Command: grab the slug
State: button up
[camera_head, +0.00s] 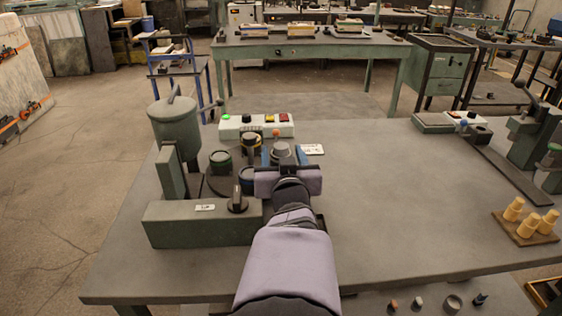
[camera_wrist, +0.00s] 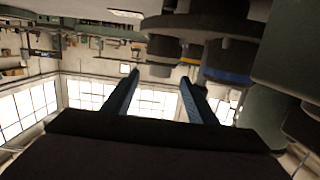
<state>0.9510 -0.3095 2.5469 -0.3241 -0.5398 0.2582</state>
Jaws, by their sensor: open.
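My gripper (camera_head: 284,156) is at the left-centre of the grey workbench, by the round turntable and its cups. In the wrist view my gripper's two blue fingers (camera_wrist: 160,82) are apart, with nothing seen held between them. A grey round piece (camera_head: 282,149) shows between or just beyond the fingers in the head view; I cannot tell whether they touch it. I cannot tell which thing is the slug. Several tan stepped cylinders (camera_head: 528,223) stand on a small board at the far right, well away from my gripper.
A green machine with a tank (camera_head: 175,125) and a knobbed base (camera_head: 200,222) stands left of my gripper. A button panel (camera_head: 233,126) is behind. The bench's right-centre (camera_head: 400,200) is clear.

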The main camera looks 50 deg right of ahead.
aim_at(282, 148)
jog(key=shift+w+d+p, duration=0.1)
jog(key=shift+w+p, duration=0.05)
jog(key=shift+p, duration=0.3)
jog(key=shift+w+d+p, duration=0.25)
jog(key=shift+p, duration=0.45)
jog(key=w+d+p, duration=0.1)
jog(key=p, duration=0.1)
jog(key=shift+p, duration=0.4)
jog(key=shift+f+p+x, duration=0.2)
jog(key=shift+p+x, duration=0.65)
jog(key=shift+x, duration=0.45)
jog(key=c, duration=1.2)
